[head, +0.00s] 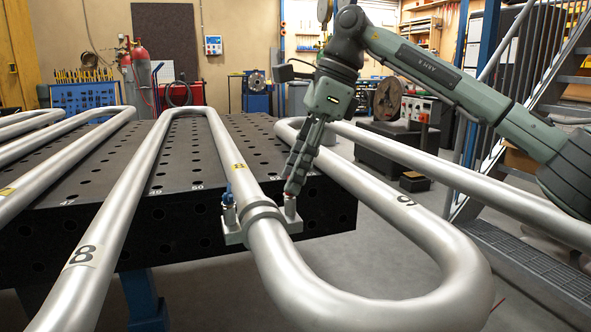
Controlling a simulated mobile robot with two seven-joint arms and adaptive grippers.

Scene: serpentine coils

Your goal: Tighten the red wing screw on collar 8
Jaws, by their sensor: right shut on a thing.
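A metal collar (262,213) is clamped around the silver pipe that bears a yellow label (239,166), which seems to read 8. It sits on a light bracket (233,235) at the table's front edge. A blue wing screw (228,196) stands upright at the collar's left side. My right gripper (292,187) reaches down from above at the collar's right side. Its fingers are shut on the red wing screw (290,202), which they mostly hide; only its lower part shows. My left gripper is not in view.
The serpentine pipe bends round in front (400,312) and runs back at the right, marked 9. Another pipe (95,232) marked 8 lies at the left. The dark perforated table (180,215) lies beneath. Metal stairs (540,265) stand at the right.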

